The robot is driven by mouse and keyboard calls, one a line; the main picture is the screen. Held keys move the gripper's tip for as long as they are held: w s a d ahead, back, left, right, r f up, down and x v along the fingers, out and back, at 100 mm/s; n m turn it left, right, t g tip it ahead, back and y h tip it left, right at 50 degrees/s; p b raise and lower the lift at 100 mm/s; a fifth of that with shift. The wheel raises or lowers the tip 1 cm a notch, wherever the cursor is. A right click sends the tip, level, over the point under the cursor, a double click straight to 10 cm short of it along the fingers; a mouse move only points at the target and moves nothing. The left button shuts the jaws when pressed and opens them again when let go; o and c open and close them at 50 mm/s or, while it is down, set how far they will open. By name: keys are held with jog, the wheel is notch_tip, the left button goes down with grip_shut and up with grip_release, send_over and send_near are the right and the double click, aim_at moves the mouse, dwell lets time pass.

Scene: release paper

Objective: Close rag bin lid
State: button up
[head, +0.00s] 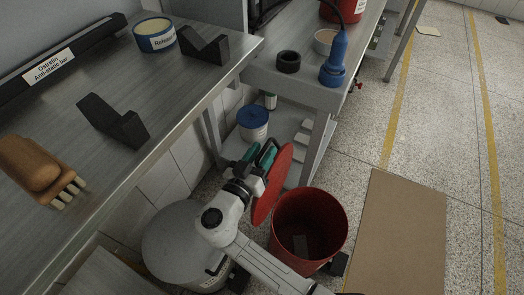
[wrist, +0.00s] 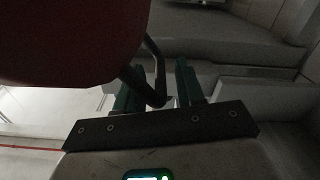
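The red rag bin (head: 283,247) stands on the floor with its mouth uncovered and something dark inside. Its round red lid (head: 272,186) stands nearly upright at the bin's left side, and its dark red face fills the upper left of the wrist view (wrist: 65,40). My gripper (head: 262,153) is on the left side of the lid, near its upper part. In the wrist view its green fingers (wrist: 160,88) are apart. A dark bent handle (wrist: 151,50) on the lid reaches between them, close to the left finger; I cannot tell if they touch.
A grey round lidded bin (head: 175,235) stands left of the red bin. A workbench (head: 150,100) with a brush (head: 40,170) is at left. A blue-lidded tub (head: 252,122) sits on a low shelf behind. A brown mat (head: 400,235) lies right, with open floor beyond.

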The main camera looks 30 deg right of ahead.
jog(key=shift+w+d, duration=0.1)
jog(key=shift+d, duration=0.05)
grip_shut()
dwell(0.4)
